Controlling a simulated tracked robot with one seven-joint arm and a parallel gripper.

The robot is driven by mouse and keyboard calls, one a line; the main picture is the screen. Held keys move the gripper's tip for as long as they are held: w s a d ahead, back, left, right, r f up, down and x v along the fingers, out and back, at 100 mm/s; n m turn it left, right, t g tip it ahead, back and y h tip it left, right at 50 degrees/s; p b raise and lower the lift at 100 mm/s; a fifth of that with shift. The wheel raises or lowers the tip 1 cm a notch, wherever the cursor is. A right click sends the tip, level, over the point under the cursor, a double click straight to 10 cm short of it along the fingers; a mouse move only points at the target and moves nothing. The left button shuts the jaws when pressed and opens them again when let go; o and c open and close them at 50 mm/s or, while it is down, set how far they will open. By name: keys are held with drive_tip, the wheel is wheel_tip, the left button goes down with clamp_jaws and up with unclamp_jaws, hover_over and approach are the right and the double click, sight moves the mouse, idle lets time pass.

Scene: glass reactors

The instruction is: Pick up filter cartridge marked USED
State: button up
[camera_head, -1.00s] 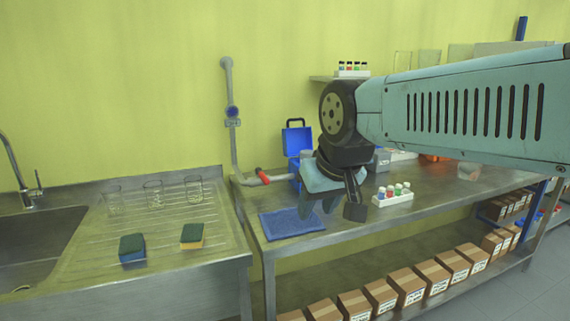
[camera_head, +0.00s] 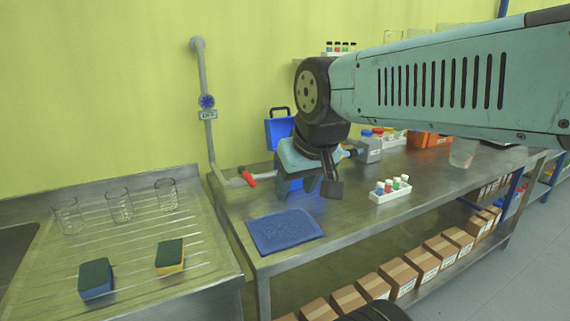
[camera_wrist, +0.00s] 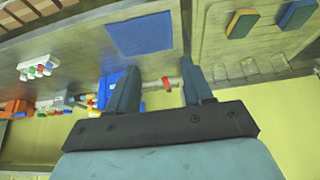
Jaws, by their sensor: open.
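I cannot make out a filter cartridge marked USED in either view; my arm hides part of the bench. My gripper (camera_head: 308,188) is open and empty above the steel bench (camera_head: 345,210), pointing down. In the wrist view its two fingers (camera_wrist: 160,90) stand apart with nothing held between them. A blue case (camera_head: 279,131) with its lid up stands behind my gripper, which hides much of it. The case also shows in the wrist view (camera_wrist: 106,84), beside one finger.
A blue mat (camera_head: 285,231) lies on the bench's near left. A white rack (camera_head: 390,193) of coloured-cap vials stands right of my gripper. A grey device (camera_head: 369,149) is behind it. Boxes (camera_head: 398,274) fill the lower shelf.

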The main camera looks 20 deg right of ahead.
drive_tip(key=o, duration=0.7)
drive_tip(key=w+d, duration=0.1)
drive_tip(key=w, duration=0.3)
drive_tip(key=w+d+f+t+h, duration=0.1)
drive_tip(key=w, duration=0.3)
drive_tip(key=w+t, duration=0.1)
drive_tip(key=w, duration=0.2)
drive_tip(key=shift+w+d+f+h, duration=0.15)
drive_tip(key=shift+w+d+h, duration=0.15)
drive_tip(key=shift+w+d, duration=0.1)
drive_tip(key=shift+o, duration=0.9)
drive_tip(key=w+d+f+t, duration=0.1)
drive_tip(key=w+d+f, duration=0.1)
drive_tip(key=w, duration=0.4)
drive_tip(key=w+d+f+t, duration=0.1)
drive_tip(key=w+d+t, duration=0.1)
drive_tip(key=w+d, duration=0.2)
drive_tip(key=w, duration=0.3)
drive_tip(key=shift+d+f+h, duration=0.15)
drive_tip(key=shift+f+h, duration=0.25)
drive_tip(key=w+d+f+m+t, duration=0.2)
drive_tip(key=w+d+f+t, duration=0.65)
drive_tip(key=d, duration=0.45)
drive_tip(key=w+d+g, duration=0.1)
drive_tip(key=w+d, duration=0.1)
drive_tip(key=w, duration=1.2)
drive_tip(key=shift+w+r, duration=0.3)
drive_tip(key=shift+w, duration=0.05)
